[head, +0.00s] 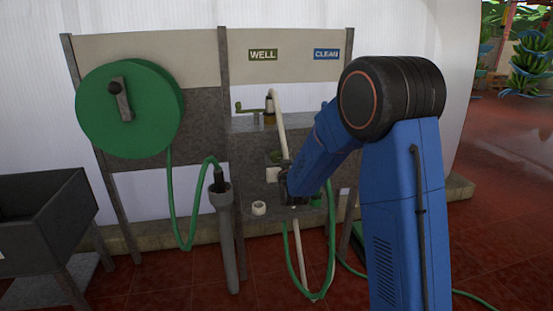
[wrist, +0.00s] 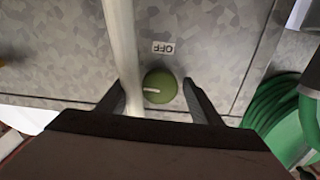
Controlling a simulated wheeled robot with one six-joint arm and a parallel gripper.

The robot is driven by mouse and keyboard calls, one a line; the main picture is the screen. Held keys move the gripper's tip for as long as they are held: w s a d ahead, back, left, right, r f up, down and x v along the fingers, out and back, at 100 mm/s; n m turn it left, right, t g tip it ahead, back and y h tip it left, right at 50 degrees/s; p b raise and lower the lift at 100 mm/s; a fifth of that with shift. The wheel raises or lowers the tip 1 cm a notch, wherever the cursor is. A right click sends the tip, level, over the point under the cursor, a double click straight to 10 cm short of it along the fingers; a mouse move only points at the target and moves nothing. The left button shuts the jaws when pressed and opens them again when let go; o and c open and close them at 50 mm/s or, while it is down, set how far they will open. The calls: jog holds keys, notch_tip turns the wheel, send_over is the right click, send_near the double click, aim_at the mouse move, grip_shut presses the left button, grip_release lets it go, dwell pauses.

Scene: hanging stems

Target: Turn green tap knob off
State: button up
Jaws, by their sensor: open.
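The green tap knob (wrist: 159,88) is a round disc with a pale pointer line on a grey metal panel, seen in the wrist view. Its pointer line points to the left in that view. An OFF label (wrist: 163,48), shown upside down, sits just above the knob in the picture. My gripper (wrist: 160,92) is open, with one dark finger on each side of the knob. I cannot tell whether the fingers touch it. In the head view my gripper (head: 292,188) is at the grey panel, and my arm hides the knob.
A pale pipe (wrist: 121,50) runs close to the left finger in the wrist view. A green coiled hose (wrist: 275,112) lies to the right. In the head view, a green hose reel (head: 140,125) and WELL (head: 263,55) and CLEAN (head: 326,54) signs show behind.

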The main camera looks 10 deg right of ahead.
jog(key=shift+w, duration=0.4)
jog(key=shift+c, duration=0.3)
jog(key=c, duration=0.9)
jog(key=shift+c, duration=0.2)
